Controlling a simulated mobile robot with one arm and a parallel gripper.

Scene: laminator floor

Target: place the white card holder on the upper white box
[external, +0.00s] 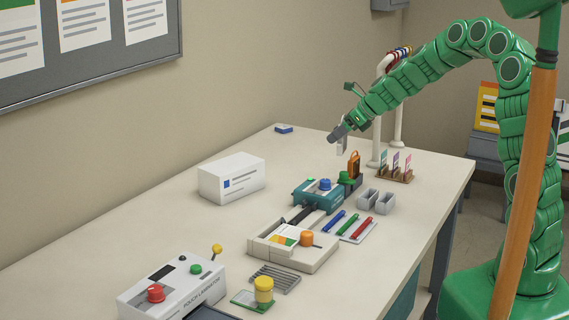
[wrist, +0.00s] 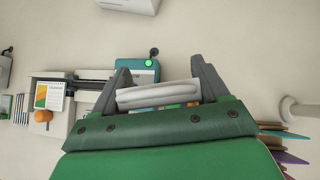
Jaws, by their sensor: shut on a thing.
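My gripper (external: 341,133) hangs in the air above the far part of the table, at the end of the green arm. It is shut on the white card holder (wrist: 158,94), which sits between the two grey fingers in the wrist view. In the external view the holder (external: 342,147) shows only as a small pale shape below the fingers. The upper white box (external: 228,181) stands on the table to the left of and below my gripper in the picture, with a blue mark on its front. Its edge also shows at the top of the wrist view (wrist: 130,5).
A teal device (external: 318,197) with a blue knob, two small grey bins (external: 368,199) and a wooden stand with cards (external: 396,176) are on the table. A white curved post (external: 376,140) rises beside the arm. The white laminator (external: 170,288) stands at the front.

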